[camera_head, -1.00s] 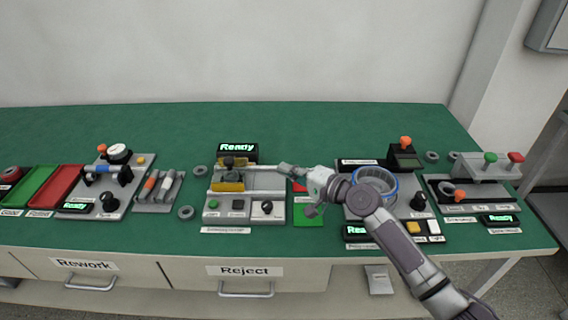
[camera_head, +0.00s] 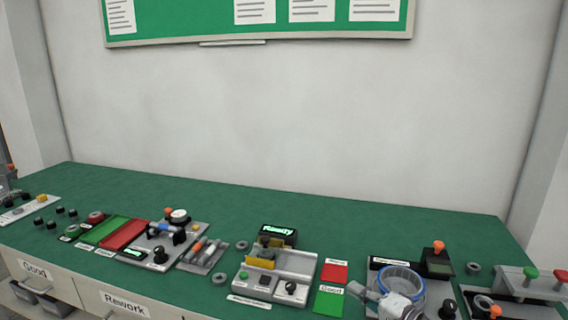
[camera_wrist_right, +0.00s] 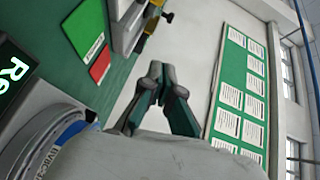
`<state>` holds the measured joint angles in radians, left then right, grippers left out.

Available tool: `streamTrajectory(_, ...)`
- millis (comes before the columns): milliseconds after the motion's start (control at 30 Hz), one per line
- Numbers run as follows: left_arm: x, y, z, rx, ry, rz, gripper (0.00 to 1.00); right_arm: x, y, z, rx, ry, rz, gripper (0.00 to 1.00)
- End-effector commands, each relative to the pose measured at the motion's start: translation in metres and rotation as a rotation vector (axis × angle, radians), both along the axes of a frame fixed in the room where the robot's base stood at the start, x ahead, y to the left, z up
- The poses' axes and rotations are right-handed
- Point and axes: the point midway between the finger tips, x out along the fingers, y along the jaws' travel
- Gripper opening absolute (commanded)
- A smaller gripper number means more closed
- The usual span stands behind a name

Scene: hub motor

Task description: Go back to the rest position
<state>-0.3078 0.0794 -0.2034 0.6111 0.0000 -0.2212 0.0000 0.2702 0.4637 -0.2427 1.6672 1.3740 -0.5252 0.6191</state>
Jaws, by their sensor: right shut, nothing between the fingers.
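My right gripper (camera_head: 355,289) shows at the bottom of the head view, in front of the blue-rimmed ring-shaped motor part (camera_head: 400,280), with part of my arm below it. In the right wrist view the fingers of my right gripper (camera_wrist_right: 166,80) are together with nothing held. The blue-rimmed part also shows at the lower left of the wrist view (camera_wrist_right: 58,142). My left gripper is in neither view.
The green table (camera_head: 330,225) carries several stations, including one with a lit Ready display (camera_head: 278,231). A green pad (camera_head: 328,301) and a red pad (camera_head: 334,272) lie left of my right gripper. A notice board (camera_head: 215,28) hangs on the wall.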

Motion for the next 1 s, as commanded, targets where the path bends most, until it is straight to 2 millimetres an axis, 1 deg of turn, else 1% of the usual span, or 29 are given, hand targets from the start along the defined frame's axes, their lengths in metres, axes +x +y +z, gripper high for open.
streamTrajectory(33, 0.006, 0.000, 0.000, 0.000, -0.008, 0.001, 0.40, -0.007, 0.007, -0.007, -0.021, 0.004, 0.017, 0.00)
streamTrajectory(267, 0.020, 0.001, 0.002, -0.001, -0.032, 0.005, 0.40, -0.036, 0.026, -0.032, -0.153, 0.001, 0.084, 0.00)
streamTrajectory(367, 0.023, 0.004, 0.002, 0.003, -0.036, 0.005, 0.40, -0.055, 0.036, -0.047, -0.233, 0.002, 0.125, 0.00)
streamTrajectory(467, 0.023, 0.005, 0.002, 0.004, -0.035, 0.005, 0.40, -0.080, 0.047, -0.066, -0.336, 0.001, 0.174, 0.00)
streamTrajectory(567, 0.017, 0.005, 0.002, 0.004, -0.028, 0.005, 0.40, -0.111, 0.056, -0.087, -0.465, 0.005, 0.232, 0.00)
streamTrajectory(667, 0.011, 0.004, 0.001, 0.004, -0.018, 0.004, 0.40, -0.151, 0.061, -0.112, -0.630, 0.015, 0.301, 0.00)
streamTrajectory(700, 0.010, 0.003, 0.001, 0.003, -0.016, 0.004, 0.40, -0.169, 0.060, -0.122, -0.706, 0.025, 0.329, 0.00)
streamTrajectory(733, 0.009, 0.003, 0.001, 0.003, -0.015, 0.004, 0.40, -0.183, 0.059, -0.129, -0.763, 0.033, 0.350, 0.00)
streamTrajectory(800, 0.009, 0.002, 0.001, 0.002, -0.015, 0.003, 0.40, -0.214, 0.052, -0.142, -0.892, 0.060, 0.394, 0.00)
streamTrajectory(900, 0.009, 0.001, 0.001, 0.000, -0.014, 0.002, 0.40, -0.250, 0.037, -0.153, -1.044, 0.109, 0.440, 0.00)
streamTrajectory(1000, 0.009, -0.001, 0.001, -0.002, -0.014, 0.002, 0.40, -0.279, 0.021, -0.159, -1.161, 0.162, 0.475, 0.00)
